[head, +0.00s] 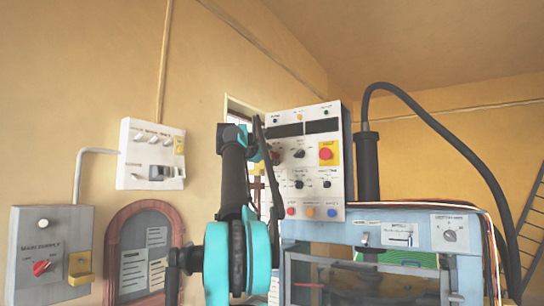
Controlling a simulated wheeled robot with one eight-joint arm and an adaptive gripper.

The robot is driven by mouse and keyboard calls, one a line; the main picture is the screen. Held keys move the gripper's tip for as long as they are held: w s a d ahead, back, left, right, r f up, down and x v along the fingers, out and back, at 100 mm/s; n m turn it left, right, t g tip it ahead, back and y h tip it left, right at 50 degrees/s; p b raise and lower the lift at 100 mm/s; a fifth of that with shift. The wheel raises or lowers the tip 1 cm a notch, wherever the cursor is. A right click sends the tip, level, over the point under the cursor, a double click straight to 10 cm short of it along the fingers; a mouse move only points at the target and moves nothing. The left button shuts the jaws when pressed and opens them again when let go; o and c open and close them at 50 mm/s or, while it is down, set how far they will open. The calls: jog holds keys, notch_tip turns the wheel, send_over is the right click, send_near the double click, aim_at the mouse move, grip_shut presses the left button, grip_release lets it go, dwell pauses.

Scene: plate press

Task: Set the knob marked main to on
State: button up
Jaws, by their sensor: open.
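The main supply box (75,222) is a grey panel on the wall at the far left. Its red knob (42,267) sits at the lower left under a label reading main supply; its exact setting is too small to read. A yellow bracket (80,268) is to the knob's right and a pale round button or lamp above it. My gripper (180,268) shows only in part, as dark parts left of my arm's teal joint. It is open, holds nothing visible, and is right of the box, apart from it. My arm hides the rest.
A white switch box (151,154) hangs above right of the grey box. A red-framed notice board (143,256) is between the grey box and my arm. A control panel (310,155) with knobs stands above the press (375,234); a thick black hose (440,135) arches at right.

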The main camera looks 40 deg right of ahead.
jog(key=c, duration=1.1)
jog(key=shift+m, duration=0.4)
jog(key=m, duration=0.6)
jog(key=shift+s+f, duration=0.1)
jog(key=shift+f, duration=0.1)
jog(key=m, duration=0.3)
jog(key=shift+m, duration=0.4)
jog(key=shift+f+m, duration=0.15)
jog(key=shift+m, duration=1.75)
jog(key=o, duration=1.1)
